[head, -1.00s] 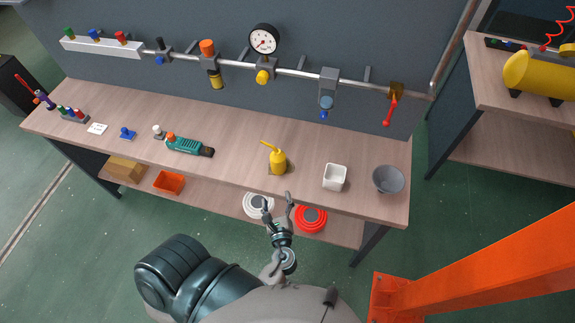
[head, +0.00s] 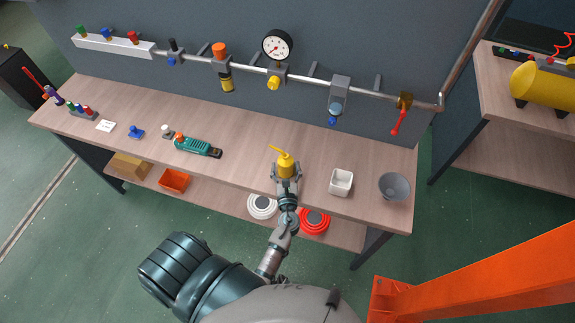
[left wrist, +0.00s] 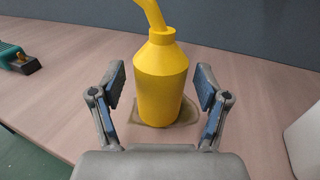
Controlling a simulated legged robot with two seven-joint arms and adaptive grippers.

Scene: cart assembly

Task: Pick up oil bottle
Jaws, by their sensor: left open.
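The yellow oil bottle (head: 286,165) stands upright on the wooden workbench (head: 240,155), its spout pointing up and to the left in the head view. In the left wrist view the oil bottle (left wrist: 162,85) stands on a dark patch on the bench, between my fingers. My left gripper (head: 286,178) is at the bench's front edge, around the lower part of the bottle. The left wrist view shows the left gripper (left wrist: 160,90) open, one finger on each side of the bottle with a gap on both sides. My right gripper is not in view.
A white square container (head: 341,182) and a grey bowl (head: 394,187) stand to the right of the bottle. A green tool (head: 198,147) lies to the left. A pipe with a gauge (head: 277,45) runs along the back wall. An orange beam (head: 480,265) is at lower right.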

